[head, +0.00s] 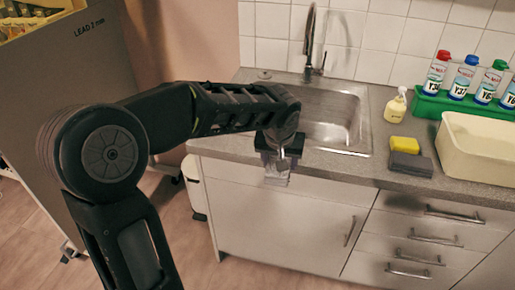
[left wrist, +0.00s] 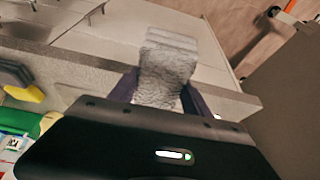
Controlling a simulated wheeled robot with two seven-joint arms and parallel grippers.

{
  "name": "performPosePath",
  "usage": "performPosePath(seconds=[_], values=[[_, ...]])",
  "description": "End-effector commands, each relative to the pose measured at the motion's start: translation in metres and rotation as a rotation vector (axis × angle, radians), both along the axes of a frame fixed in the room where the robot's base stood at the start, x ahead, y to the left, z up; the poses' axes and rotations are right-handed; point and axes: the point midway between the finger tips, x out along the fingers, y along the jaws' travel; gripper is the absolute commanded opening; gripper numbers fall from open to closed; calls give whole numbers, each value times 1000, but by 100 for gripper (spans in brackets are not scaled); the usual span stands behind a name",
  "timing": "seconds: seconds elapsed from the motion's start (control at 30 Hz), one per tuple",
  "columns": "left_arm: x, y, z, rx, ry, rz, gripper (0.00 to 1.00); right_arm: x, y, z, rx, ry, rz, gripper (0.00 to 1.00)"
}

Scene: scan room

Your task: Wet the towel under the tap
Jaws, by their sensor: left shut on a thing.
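My left gripper (head: 279,160) is shut on a grey towel (head: 276,179), which hangs below the fingers in front of the counter's front edge. In the left wrist view the towel (left wrist: 168,65) shows as a textured grey cloth between the dark fingers. The tap (head: 310,40) is a dark, curved spout at the back of the steel sink (head: 335,108). The gripper and towel are in front of the sink and apart from the tap. No water stream is visible. My right gripper is not in view.
A yellow sponge (head: 405,145) and a dark grey block (head: 410,165) lie right of the sink. A grey cabinet (head: 70,80) stands left.

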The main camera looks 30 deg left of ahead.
Motion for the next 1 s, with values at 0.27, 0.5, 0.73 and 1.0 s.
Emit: performPosePath(seconds=[0.27, 0.5, 0.73, 1.0], values=[[10, -64, -49, 0, 0, -246, 24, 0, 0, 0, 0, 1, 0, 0], [7, -102, -76, -8, -4, -374, 24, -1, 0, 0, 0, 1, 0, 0], [7, -103, -77, -8, -5, -379, 24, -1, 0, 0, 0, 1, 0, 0], [7, -103, -76, -8, -5, -377, 24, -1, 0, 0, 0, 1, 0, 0]])
